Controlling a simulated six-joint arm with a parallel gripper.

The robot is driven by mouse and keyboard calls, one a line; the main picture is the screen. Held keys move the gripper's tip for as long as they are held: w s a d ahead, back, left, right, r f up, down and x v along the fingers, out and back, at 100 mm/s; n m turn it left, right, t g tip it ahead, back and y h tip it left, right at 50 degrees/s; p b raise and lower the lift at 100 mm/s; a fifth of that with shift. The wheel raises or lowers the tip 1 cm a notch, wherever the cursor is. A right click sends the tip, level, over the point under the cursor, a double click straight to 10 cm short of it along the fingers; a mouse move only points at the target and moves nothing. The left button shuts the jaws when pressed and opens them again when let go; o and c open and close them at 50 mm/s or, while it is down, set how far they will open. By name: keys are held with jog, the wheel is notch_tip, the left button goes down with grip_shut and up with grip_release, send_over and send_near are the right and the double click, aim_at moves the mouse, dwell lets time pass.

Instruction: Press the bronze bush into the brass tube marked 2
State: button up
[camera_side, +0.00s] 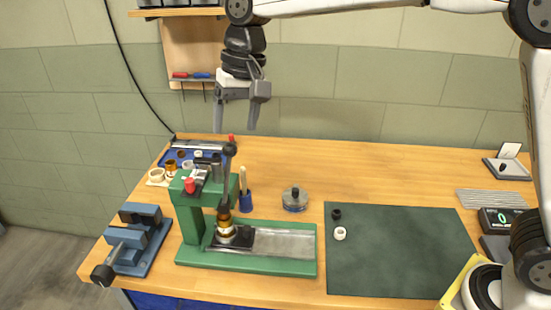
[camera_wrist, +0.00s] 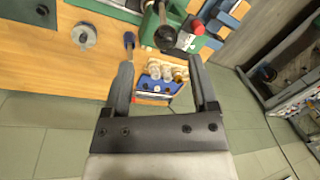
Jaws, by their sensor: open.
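My gripper (camera_side: 234,138) is open and empty, pointing down above the back of the bench, well above the work. Its two fingers (camera_wrist: 162,64) frame the blue tray in the wrist view. A green press (camera_side: 190,205) stands at the front left. A brass-coloured part (camera_side: 225,219) sits upright under its ram, on the dark plate; I cannot tell whether it is one piece or two. Small rings and bushes, brown and pale, stand in and beside the blue tray (camera_wrist: 160,93), some brass-coloured (camera_side: 171,166). No number on any tube is legible, so tube 2 and the bronze bush cannot be singled out.
A blue vise (camera_side: 140,240) stands left of the press. A dark green mat (camera_side: 395,255) bears a black ring and a white ring. The bench behind the mat is clear.

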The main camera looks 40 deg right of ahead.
aim_at(230, 147)
jog(key=shift+s+a+r, duration=0.1)
jog(key=shift+a+r, duration=0.15)
jog(key=shift+a, duration=0.1)
jog(key=shift+f, duration=0.15)
jog(key=shift+a+f, duration=0.25)
jog(key=shift+f, duration=1)
jog(key=shift+a+f, duration=0.2)
jog(key=shift+f, duration=1.05)
jog(key=shift+a+f, duration=0.25)
jog(key=shift+f, duration=1)
grip_shut()
jog(key=shift+r, duration=0.1)
